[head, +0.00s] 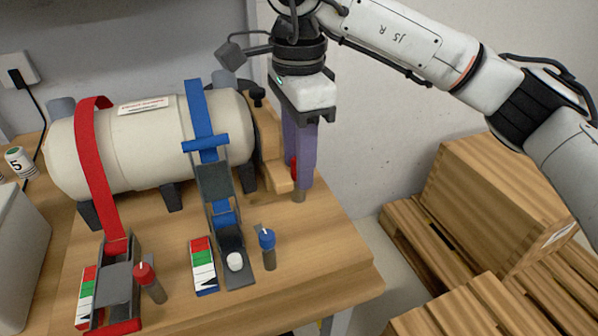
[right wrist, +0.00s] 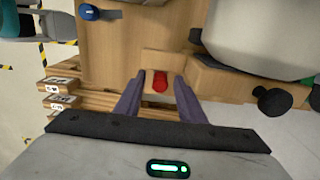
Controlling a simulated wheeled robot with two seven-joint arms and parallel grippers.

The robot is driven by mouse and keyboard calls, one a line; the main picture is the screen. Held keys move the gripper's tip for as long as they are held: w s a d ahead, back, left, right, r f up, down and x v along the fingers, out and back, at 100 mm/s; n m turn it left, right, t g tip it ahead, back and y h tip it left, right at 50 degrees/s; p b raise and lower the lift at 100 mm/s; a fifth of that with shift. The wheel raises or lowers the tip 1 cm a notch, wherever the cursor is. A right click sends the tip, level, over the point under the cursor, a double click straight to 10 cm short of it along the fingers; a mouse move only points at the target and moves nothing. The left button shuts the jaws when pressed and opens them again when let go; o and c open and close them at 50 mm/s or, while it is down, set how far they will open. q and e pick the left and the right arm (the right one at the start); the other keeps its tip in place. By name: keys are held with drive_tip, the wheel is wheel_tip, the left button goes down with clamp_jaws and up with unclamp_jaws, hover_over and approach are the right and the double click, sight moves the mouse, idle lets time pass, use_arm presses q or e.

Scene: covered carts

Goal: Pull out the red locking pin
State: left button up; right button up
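A small red pin (head: 294,168) is at the wooden block (head: 278,178) by the right end of the cream tank. In the right wrist view the red pin (right wrist: 160,84) shows from above, between the fingers. My right gripper (head: 299,185) points down from above, its purple fingers partly hiding the pin in the head view. In the right wrist view the right gripper (right wrist: 160,76) is open, with a finger on each side of the pin and wood visible between. The pin's lower part is hidden.
The tank (head: 150,150) is held by a red strap (head: 95,165) and a blue strap (head: 198,110). A red-capped post (head: 145,274) and a blue-capped post (head: 267,239) stand near the table's front. Wooden pallets and a box (head: 495,190) lie at right.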

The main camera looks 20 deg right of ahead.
idle(0.7)
clamp_jaws()
drive_tip(key=shift+r, duration=0.1)
drive_tip(key=shift+r+p, duration=2.3)
drive_tip(key=shift+r, duration=0.65)
